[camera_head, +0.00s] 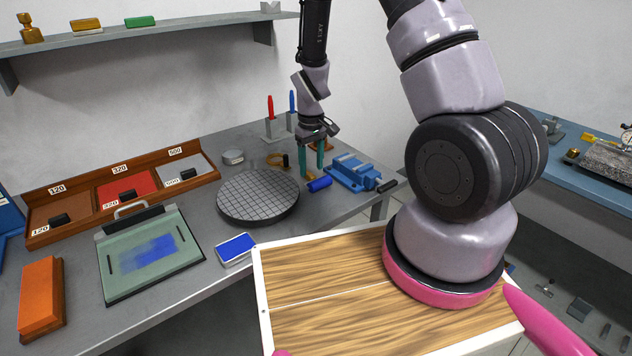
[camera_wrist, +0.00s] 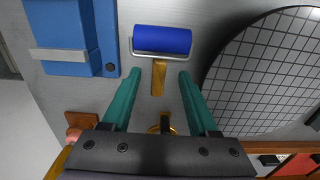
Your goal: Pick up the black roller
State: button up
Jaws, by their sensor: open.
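A roller with a blue cylinder (camera_wrist: 162,40) and a yellow handle (camera_wrist: 158,80) lies on the grey bench. It also shows in the head view (camera_head: 320,184), just by my fingertips. I see no roller that is clearly black; a short dark cylinder (camera_head: 387,186) lies at the bench edge by the vise, and I cannot tell what it is. My gripper (camera_head: 311,171) points down, its teal fingers apart. In the wrist view my gripper (camera_wrist: 160,73) has the yellow handle between its fingers with gaps on both sides. The blue cylinder is beyond the fingertips.
A blue vise (camera_head: 352,172) stands close on the right of the roller. A round dark gridded plate (camera_head: 258,196) is on the left. A yellow ring (camera_head: 277,160) lies nearby. Red and blue handled tools (camera_head: 270,108) stand behind. A blue ink pad (camera_head: 236,249) is nearer.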

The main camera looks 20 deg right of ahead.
aim_at(312, 175)
jog(key=shift+f, duration=1.6)
grip_shut()
notch_tip(312, 175, up, 10)
jog(key=c, duration=0.6)
grip_release()
jog(key=shift+c, duration=0.2)
grip_shut()
